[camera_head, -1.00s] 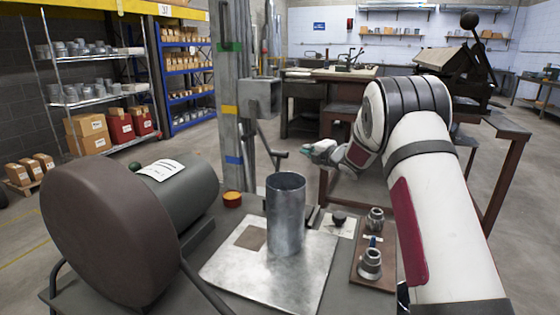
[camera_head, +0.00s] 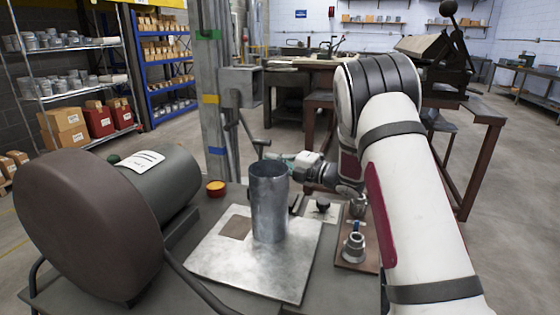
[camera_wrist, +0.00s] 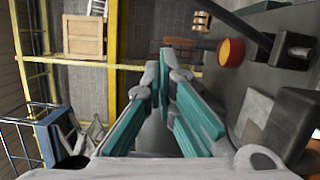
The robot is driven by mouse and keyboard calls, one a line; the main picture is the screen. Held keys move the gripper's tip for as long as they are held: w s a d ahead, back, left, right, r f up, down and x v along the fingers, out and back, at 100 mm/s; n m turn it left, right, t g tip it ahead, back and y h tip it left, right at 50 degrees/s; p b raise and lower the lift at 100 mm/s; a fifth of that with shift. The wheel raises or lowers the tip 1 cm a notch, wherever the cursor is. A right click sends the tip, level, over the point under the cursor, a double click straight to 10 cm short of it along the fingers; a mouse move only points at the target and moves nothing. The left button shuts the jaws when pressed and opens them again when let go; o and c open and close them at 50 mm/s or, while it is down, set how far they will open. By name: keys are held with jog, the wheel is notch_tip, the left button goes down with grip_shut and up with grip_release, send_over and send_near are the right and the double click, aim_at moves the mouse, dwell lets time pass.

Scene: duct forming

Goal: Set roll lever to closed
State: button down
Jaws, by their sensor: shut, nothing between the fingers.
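A dark lever (camera_head: 262,146) with a short crossbar handle stands at the grey post, below the grey box; I take it for the roll lever, though no label shows. My gripper (camera_head: 284,158) has teal fingers and is beside the lever's handle, just to its right in the head view, partly behind the metal cylinder (camera_head: 269,200). Whether it touches the handle cannot be told. In the wrist view my gripper (camera_wrist: 165,72) is shut and empty. A dark bar (camera_wrist: 238,24) with a dark block at its end crosses the upper right there; it may be the lever.
The cylinder stands on a pale metal plate (camera_head: 215,262). A dark round drum (camera_head: 85,225) is at left, and an orange round piece (camera_head: 216,188) is near the post (camera_head: 213,100). Metal fittings (camera_head: 354,246) stand on a brown board right of the cylinder.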

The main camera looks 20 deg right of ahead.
aim_at(262, 149)
jog(key=w, duration=0.2)
jog(key=w+a, duration=0.1)
jog(key=w, duration=0.3)
jog(key=shift+w+a+r+b, duration=0.15)
jog(key=shift+w+a+b, duration=0.2)
jog(key=shift+w, duration=0.05)
jog(key=shift+w+d+r, duration=0.1)
jog(key=shift+w+d, duration=0.15)
jog(key=shift+w, duration=0.15)
